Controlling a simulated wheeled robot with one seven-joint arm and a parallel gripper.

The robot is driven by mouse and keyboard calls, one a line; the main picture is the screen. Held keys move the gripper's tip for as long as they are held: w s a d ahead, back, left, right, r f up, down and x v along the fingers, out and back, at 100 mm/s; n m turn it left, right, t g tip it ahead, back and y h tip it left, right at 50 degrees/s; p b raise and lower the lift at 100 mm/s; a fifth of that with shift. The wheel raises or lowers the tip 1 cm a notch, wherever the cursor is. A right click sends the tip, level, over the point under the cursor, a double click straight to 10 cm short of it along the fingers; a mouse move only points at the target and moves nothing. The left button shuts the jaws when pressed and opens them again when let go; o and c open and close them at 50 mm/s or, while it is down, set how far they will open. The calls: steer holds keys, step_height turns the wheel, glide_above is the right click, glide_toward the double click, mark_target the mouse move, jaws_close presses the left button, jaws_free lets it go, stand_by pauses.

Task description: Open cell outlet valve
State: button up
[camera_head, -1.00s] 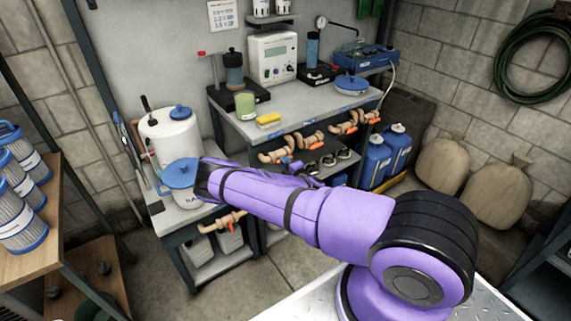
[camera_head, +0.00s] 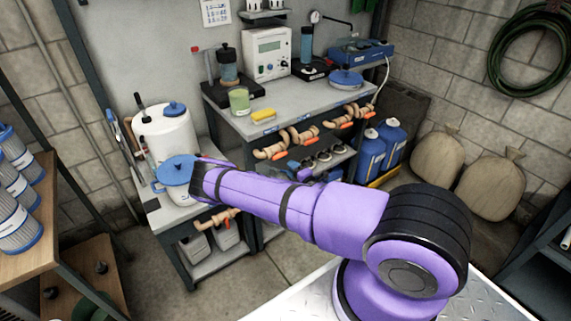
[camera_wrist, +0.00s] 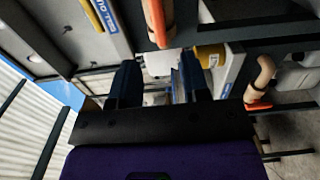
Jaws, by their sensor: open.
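Several tan valves with orange handles hang under the front edge of the grey bench, among them a left one (camera_head: 270,151) and one beside it (camera_head: 303,138). Another tan valve (camera_head: 215,221) sits on the lower left bench. In the wrist view, an orange handle (camera_wrist: 155,22) lies just beyond my fingertips, close to a blue label (camera_wrist: 107,14) that seems to read "CELL OUT" upside down. A second orange handle (camera_wrist: 258,105) is to the right. My gripper (camera_wrist: 160,72) is open, its dark fingers apart with no handle between them. In the head view my forearm mostly hides it.
A white tank (camera_head: 165,135) and a blue-lidded pot (camera_head: 177,180) stand on the left bench. Blue jugs (camera_head: 370,155) stand right of the valves. A wooden shelf with filter cartridges (camera_head: 18,190) is at far left. The floor before the benches is open.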

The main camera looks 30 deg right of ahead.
steer(key=shift+s, duration=1.35)
steer(key=w+r+m+g+h, duration=0.3)
steer(key=w+r+m+h, duration=0.1)
steer(key=r+m, duration=0.3)
steer(key=w+r+m+g+h, duration=0.2)
steer(key=w+r+m+h, duration=0.15)
steer(key=r+m, duration=0.4)
steer(key=s+a+r+m+g+y, duration=0.2)
steer(key=a+r, duration=0.2)
steer(key=r, duration=0.5)
steer(key=s+a+r+m+g+y, duration=0.2)
steer(key=s+a+r+m, duration=0.15)
steer(key=r, duration=0.65)
steer(key=s+a+r+g+y, duration=0.15)
steer(key=s+a+r, duration=0.25)
steer(key=s+r, duration=0.4)
steer(key=s+a+r+g+y, duration=0.1)
steer(key=s+a+r+y, duration=0.1)
steer(key=s+a+r, duration=0.4)
steer(key=s+r, duration=0.3)
steer(key=s, duration=0.7)
steer(key=s+r+n+g, duration=0.1)
steer(key=s+r, duration=0.3)
steer(key=s, duration=0.6)
steer(key=shift+s+a+h, duration=0.2)
steer(key=shift+h, duration=0.1)
